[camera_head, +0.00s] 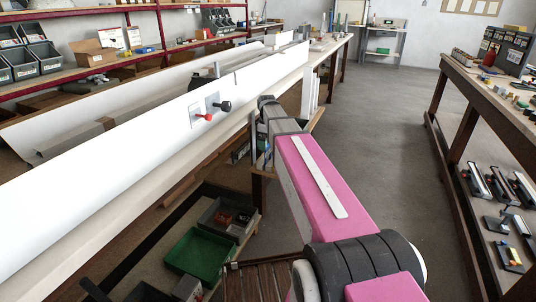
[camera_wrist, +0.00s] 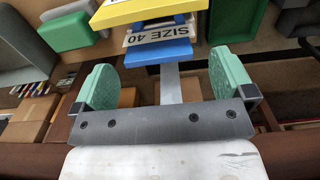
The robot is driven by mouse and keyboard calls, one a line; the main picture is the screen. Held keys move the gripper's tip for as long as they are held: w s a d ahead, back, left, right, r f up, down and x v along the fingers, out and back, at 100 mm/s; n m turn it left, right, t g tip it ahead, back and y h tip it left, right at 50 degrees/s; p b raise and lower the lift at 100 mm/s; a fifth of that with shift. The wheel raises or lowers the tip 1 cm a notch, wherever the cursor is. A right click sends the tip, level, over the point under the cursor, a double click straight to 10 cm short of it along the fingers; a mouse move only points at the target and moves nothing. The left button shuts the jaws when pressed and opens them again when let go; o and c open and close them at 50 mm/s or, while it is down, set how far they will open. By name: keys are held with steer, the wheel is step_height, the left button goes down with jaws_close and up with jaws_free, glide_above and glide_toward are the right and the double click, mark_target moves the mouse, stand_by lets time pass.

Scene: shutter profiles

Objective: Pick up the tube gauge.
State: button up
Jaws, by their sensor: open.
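In the wrist view, my gripper (camera_wrist: 167,82) is open, its two green pads wide apart. A grey bar (camera_wrist: 172,82) lies between the pads with space on both sides, and its near end is hidden behind the gripper body. At its far end are a blue block (camera_wrist: 162,54), a white label reading "SIZE 40" (camera_wrist: 160,33) and a yellow piece (camera_wrist: 145,10). Whether these form the tube gauge, I cannot tell for sure. In the head view, my pink arm reaches to the bench edge, and the fingertips cannot be made out there.
A long white machine (camera_head: 95,180) with a red and a black knob runs along the left. Below it stand a green tray (camera_head: 199,254) and a grey bin (camera_head: 228,218). A workbench (camera_head: 470,90) with small parts stands at right. The floor (camera_head: 385,110) between is clear.

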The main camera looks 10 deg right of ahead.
mark_target(268, 155)
steer(key=shift+s+d+f, duration=0.1)
steer(key=shift+f, duration=1.1)
steer(key=shift+d+f, duration=0.1)
steer(key=shift+f, duration=1.05)
steer(key=c, duration=1)
steer(key=shift+o, duration=0.2)
